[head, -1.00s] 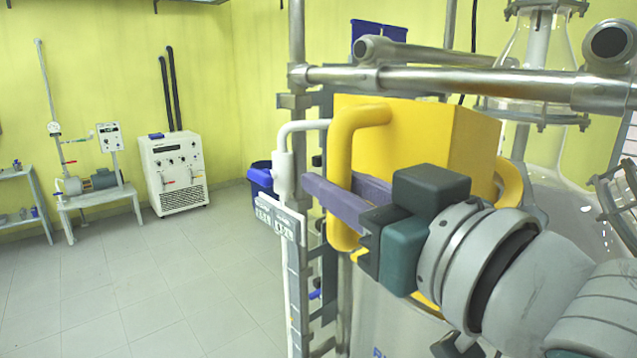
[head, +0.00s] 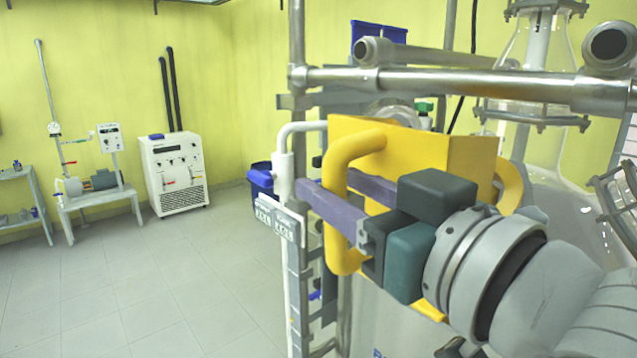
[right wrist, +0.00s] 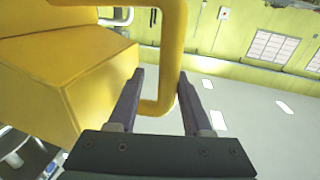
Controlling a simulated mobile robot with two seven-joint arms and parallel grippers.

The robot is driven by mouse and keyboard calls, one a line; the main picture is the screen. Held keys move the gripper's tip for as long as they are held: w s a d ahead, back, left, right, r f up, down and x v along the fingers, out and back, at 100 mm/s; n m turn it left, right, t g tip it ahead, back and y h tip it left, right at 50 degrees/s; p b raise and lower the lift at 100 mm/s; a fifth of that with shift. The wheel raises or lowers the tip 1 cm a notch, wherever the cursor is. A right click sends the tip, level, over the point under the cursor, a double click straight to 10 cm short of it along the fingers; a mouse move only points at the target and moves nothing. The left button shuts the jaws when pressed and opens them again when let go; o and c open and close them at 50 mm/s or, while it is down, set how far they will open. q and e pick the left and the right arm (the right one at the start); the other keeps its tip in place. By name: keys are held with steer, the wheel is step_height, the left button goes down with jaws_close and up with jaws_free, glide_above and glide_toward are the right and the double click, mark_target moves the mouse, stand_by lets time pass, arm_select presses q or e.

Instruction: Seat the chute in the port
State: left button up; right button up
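The chute (head: 470,155) is a yellow box with a looped handle on each side. It stands over the reactor at centre right in the head view. Its lower end and the port are hidden, so I cannot tell how they meet. The near handle (head: 336,215) passes between the purple fingers of my right gripper (head: 345,200). The fingers stand apart, wider than the handle bar. In the right wrist view, my right gripper (right wrist: 160,80) has the handle (right wrist: 172,65) between its fingers, with a gap beside it. My left gripper is not in view.
A steel frame crosses above the chute with a horizontal rail (head: 460,82), and an upright post (head: 297,130) stands left. Glass vessels (head: 535,50) stand at right. A white cabinet (head: 174,172) and a pump bench (head: 95,195) stand far left. The floor between is clear.

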steer(key=shift+s+d+f, duration=0.2)
steer(key=shift+s+d, duration=0.15)
steer(key=shift+s, duration=0.2)
steer(key=shift+s+d+f, duration=0.2)
steer(key=shift+s+d, duration=0.15)
steer(key=shift+s, duration=0.2)
steer(key=shift+p, duration=0.3)
steer(key=p+v, duration=0.2)
steer(key=v, duration=0.5)
steer(key=shift+o, duration=0.2)
steer(key=o, duration=0.5)
steer(key=shift+f, duration=0.1)
steer(key=shift+s+d, duration=0.1)
